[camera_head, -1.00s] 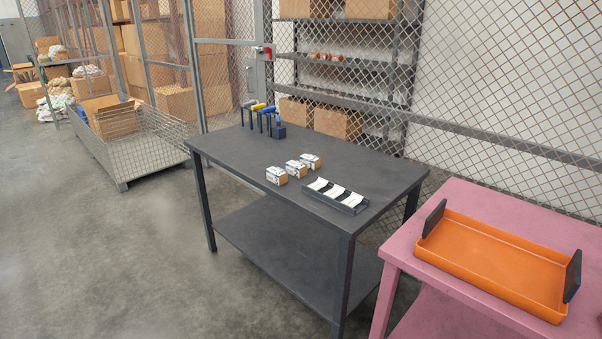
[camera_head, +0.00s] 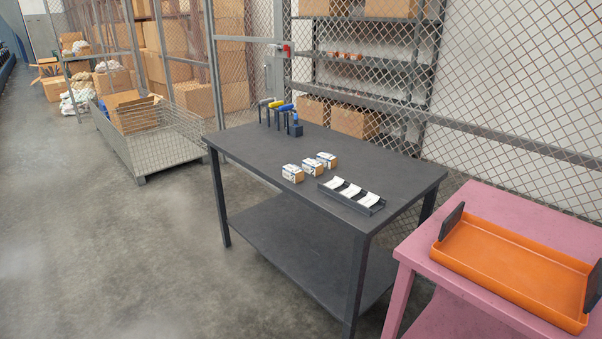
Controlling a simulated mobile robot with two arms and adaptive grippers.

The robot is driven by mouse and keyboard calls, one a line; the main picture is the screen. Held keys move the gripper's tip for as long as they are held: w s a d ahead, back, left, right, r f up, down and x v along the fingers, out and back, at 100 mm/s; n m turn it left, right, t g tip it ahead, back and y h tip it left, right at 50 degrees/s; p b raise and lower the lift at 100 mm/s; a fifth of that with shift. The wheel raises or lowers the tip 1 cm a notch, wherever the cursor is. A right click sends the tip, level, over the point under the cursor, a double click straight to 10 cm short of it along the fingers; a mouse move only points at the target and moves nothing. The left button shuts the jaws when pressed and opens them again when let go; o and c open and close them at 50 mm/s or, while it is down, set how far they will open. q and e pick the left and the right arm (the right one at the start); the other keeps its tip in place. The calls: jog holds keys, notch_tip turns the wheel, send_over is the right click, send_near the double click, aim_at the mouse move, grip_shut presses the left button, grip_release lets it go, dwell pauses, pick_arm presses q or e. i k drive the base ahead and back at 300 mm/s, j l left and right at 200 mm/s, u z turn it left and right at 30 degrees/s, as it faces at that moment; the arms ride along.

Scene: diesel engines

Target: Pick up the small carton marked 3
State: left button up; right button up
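Three small white-and-brown cartons stand in a slanting row on the dark grey table (camera_head: 260,158). They are the near-left carton (camera_head: 292,173), the middle carton (camera_head: 312,166) and the far-right carton (camera_head: 327,160). Their printed marks are too small to read, so I cannot tell which is marked 3. Neither of my grippers is in view.
A black tray (camera_head: 350,194) with white pieces lies right of the cartons. Several tools in a stand (camera_head: 281,117) are at the table's back. A pink table (camera_head: 480,200) with an orange tray (camera_head: 515,268) is at right. Open floor (camera_head: 130,260) lies left.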

aim_at(295, 173)
jog(key=i+j+z, duration=0.1)
jog(key=i, duration=0.5)
jog(key=i+j+z, duration=0.15)
jog(key=i, duration=0.45)
jog(key=z, duration=1.1)
